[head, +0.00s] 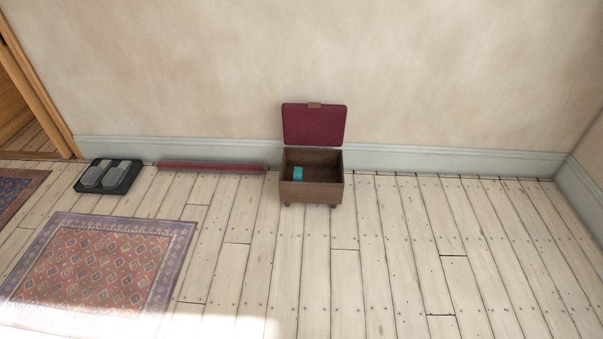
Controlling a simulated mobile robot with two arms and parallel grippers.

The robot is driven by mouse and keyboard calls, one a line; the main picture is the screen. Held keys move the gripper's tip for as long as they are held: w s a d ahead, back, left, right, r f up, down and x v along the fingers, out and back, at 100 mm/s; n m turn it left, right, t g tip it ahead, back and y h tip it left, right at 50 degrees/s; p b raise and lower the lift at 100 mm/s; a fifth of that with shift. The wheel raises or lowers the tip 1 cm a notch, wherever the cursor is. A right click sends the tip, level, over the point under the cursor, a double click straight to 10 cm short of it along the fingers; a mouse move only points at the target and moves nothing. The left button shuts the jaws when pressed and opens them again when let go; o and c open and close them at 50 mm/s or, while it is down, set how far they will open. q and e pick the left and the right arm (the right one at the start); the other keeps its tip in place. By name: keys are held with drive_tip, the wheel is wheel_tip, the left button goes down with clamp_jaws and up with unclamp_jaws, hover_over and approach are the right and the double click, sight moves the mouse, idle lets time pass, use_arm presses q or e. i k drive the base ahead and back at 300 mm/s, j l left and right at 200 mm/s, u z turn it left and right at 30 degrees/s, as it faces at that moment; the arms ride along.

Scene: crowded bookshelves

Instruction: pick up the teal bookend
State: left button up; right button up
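A small teal object (298,173), which looks like the teal bookend, is inside a brown wooden box (311,193) on the floor against the back wall. It is near the left side of the box. Its lower part is hidden by the box's front wall, and it is too small to make out its exact shape. The box's dark red padded lid (313,126) stands open, tilted up at the back. Neither of my grippers is in the head view.
A black tray with grey shoes (92,177) and a long dark red roll (211,167) lie along the wall to the left. A patterned rug (98,262) covers the floor at front left. A doorway is at far left. The plank floor before and right of the box is clear.

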sight(298, 171)
drive_tip(key=i+j, duration=0.15)
drive_tip(key=i, duration=0.35)
drive_tip(key=i+j, duration=0.1)
drive_tip(key=i, duration=0.4)
drive_tip(key=i+j+z, duration=0.1)
drive_tip(key=i, duration=0.4)
drive_tip(key=i+j, duration=0.25)
drive_tip(key=i, duration=0.25)
